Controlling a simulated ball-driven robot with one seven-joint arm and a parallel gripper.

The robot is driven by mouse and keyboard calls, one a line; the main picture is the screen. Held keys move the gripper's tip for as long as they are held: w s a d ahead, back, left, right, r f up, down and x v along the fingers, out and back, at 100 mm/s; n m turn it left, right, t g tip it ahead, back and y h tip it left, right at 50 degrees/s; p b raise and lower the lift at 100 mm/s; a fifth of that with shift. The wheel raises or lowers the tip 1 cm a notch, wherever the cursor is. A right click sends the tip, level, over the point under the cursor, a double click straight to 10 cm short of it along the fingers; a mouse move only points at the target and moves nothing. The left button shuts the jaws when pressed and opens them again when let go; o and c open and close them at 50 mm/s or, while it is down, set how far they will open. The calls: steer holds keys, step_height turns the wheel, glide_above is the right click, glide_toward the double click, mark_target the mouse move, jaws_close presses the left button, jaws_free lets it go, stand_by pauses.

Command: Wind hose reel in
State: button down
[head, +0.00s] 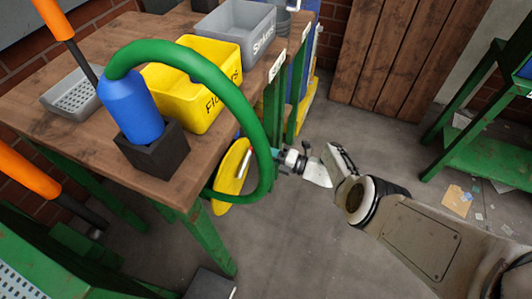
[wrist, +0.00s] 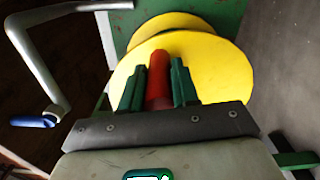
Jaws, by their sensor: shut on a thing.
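The hose reel has yellow discs (head: 231,185) and hangs at the side of the wooden table, below its top. Its discs fill the upper middle of the wrist view (wrist: 215,68). The green hose (head: 215,75) arches from a blue nozzle (head: 130,103) on the table over the edge and down by the reel. My gripper (head: 277,158) is beside the reel. In the wrist view its green fingers are shut on a red cylindrical grip (wrist: 158,82) in front of the yellow disc. Where the red grip joins the reel is hidden.
On the wooden table stand a black nozzle holder (head: 155,150), a yellow bin (head: 205,95), a grey bin (head: 235,22) and a grey perforated tray (head: 70,95). A bent grey bar with a blue end (wrist: 35,121) is left in the wrist view. A green shelf (head: 490,155) stands right.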

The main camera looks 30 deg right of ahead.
steer(key=c, duration=0.8)
jaws_free()
steer(key=shift+c, duration=0.2)
steer(key=shift+s, duration=0.1)
steer(key=p+v, duration=0.2)
steer(key=v, duration=0.8)
steer(key=shift+s+d+p, duration=0.15)
steer(key=shift+s+p, duration=0.15)
steer(key=shift+p, duration=0.1)
steer(key=shift+f, duration=0.1)
